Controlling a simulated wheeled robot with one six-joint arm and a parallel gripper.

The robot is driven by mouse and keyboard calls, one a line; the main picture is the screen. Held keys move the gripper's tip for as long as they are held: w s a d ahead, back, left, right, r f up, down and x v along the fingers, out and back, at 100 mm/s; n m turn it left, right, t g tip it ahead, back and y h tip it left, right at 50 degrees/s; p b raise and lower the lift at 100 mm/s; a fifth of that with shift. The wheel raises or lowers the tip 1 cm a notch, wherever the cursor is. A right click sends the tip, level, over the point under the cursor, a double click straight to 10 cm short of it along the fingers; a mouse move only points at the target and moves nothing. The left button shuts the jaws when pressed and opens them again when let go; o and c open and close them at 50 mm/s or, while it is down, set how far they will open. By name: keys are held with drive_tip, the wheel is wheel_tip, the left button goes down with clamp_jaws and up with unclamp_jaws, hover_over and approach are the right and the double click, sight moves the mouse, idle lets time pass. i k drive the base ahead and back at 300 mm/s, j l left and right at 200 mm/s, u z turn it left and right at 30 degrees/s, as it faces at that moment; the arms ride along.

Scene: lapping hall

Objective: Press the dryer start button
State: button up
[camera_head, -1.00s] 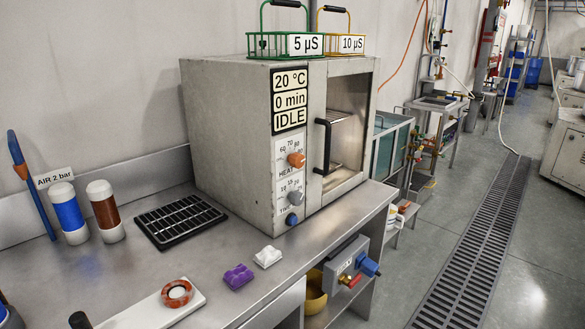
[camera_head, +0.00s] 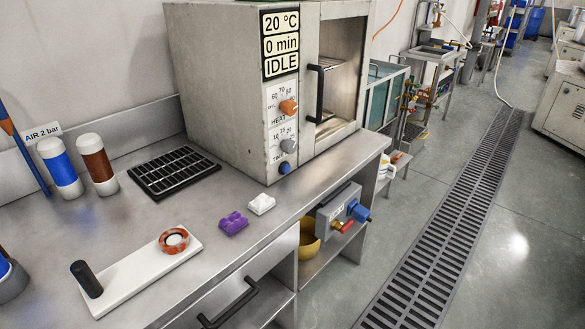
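The dryer (camera_head: 215,95) is a grey box on the steel bench. Its labels (camera_head: 281,45) read 20 °C, 0 min and IDLE. Below them are an orange heat knob (camera_head: 289,107) and a grey time knob (camera_head: 289,146). A round blue button (camera_head: 285,168) sits at the bottom of the panel; no label on it can be read. The dryer's door with a black handle (camera_head: 320,95) is to the right of the panel, and a rack shows inside. My gripper is not in view.
The bench (camera_head: 225,188) holds a black grate (camera_head: 174,172), blue and brown capped bottles, a purple block (camera_head: 233,222), a white block (camera_head: 261,203) and a white board (camera_head: 135,278) with a ring. A valve box (camera_head: 338,214) juts below the bench edge.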

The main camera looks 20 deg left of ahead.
sight(286, 169)
drive_tip(key=i+j+z, duration=0.25)
drive_tip(key=j, duration=0.15)
drive_tip(key=j+z, duration=0.25)
drive_tip(key=j, duration=0.15)
drive_tip(key=j+z, duration=0.25)
drive_tip(key=j, duration=0.2)
drive_tip(key=i, duration=0.05)
